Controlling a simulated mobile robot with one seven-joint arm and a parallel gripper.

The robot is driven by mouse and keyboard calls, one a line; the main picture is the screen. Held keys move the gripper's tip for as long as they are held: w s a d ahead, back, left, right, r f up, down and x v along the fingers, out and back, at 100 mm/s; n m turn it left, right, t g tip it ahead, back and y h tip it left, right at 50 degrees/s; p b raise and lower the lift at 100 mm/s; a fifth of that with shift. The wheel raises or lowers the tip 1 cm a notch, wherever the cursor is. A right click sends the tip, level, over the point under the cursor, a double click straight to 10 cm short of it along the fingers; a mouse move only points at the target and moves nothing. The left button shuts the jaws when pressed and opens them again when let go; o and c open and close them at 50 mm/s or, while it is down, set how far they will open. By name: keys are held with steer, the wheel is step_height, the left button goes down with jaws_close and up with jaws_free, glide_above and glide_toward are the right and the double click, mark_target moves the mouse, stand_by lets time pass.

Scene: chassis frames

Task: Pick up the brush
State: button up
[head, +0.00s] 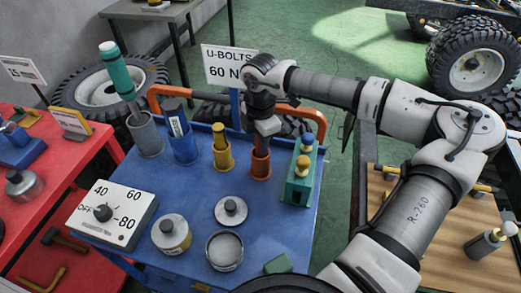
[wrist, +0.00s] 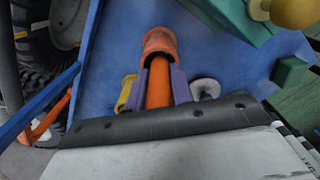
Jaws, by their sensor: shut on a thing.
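An orange handle (wrist: 158,88), which I take to be the brush's, stands in the orange-brown holder (head: 260,164) on the blue cart top (head: 200,195). The holder's rim (wrist: 158,40) shows in the wrist view, with the handle coming out towards the camera. My gripper (head: 264,132) is above this holder and points down. In the wrist view its purple fingers (wrist: 160,85) lie on both sides of the handle, shut on it. The lower end of the handle is hidden in the holder, so bristles cannot be seen.
Left of my gripper stand a yellow holder (head: 221,157), a blue holder (head: 184,151) and a grey holder (head: 146,135) with a tall teal-handled tool (head: 118,72). A dial box (head: 118,228) and tins (head: 171,240) stand in front.

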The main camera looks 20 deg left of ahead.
steer(key=shift+r, duration=0.1)
jaws_close()
steer(key=shift+r, duration=0.55)
step_height(320, 180, up, 19)
steer(key=b, duration=0.3)
steer(key=shift+b, duration=0.4)
steer(key=shift+d+f, duration=0.1)
steer(key=shift+f, duration=0.1)
